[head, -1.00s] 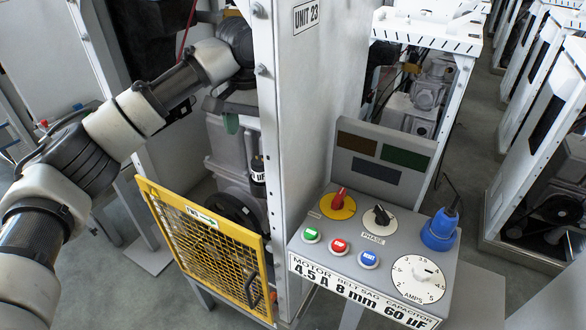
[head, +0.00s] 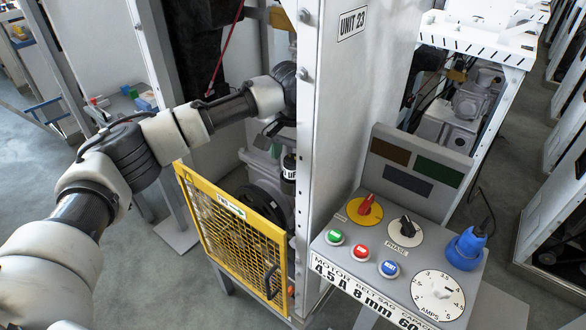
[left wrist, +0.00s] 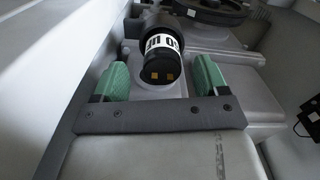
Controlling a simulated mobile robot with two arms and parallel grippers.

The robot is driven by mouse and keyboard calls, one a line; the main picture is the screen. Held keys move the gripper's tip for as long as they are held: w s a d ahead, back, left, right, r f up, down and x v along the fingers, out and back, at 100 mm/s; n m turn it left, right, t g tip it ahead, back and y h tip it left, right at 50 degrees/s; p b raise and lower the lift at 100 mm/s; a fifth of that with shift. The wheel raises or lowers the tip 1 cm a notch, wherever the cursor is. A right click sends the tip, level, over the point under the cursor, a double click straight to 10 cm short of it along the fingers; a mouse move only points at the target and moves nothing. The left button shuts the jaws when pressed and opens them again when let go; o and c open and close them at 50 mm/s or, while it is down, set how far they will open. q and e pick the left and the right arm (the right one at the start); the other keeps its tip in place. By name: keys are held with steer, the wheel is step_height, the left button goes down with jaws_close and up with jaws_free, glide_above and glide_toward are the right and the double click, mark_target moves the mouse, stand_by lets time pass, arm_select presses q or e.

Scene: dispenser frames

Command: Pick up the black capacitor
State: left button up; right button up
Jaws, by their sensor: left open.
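The black capacitor (left wrist: 160,64) is a short cylinder with a white printed label and two gold terminals on the end facing the left wrist camera. In the head view the capacitor (head: 289,172) shows partly, inside the open cabinet beside the front post. My left gripper (left wrist: 160,79) is open, its green fingers on either side of the capacitor's terminal end, with a gap on both sides. In the head view the left gripper (head: 275,143) is inside the cabinet just above the capacitor, mostly hidden by my wrist. My right gripper is not in view.
The yellow mesh door (head: 232,238) stands low in front of the cabinet. The white side panel (head: 352,110) marked Unit 23 is close on the right. A dark wheel (head: 262,205) sits below the capacitor.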

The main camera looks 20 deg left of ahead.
arm_select(q)
steer(key=shift+a+f, duration=0.15)
steer(key=shift+f, duration=1.35)
steer(key=shift+c, duration=0.5)
steer(key=c, duration=1)
steer(key=shift+o, duration=0.2)
steer(key=shift+r, duration=0.1)
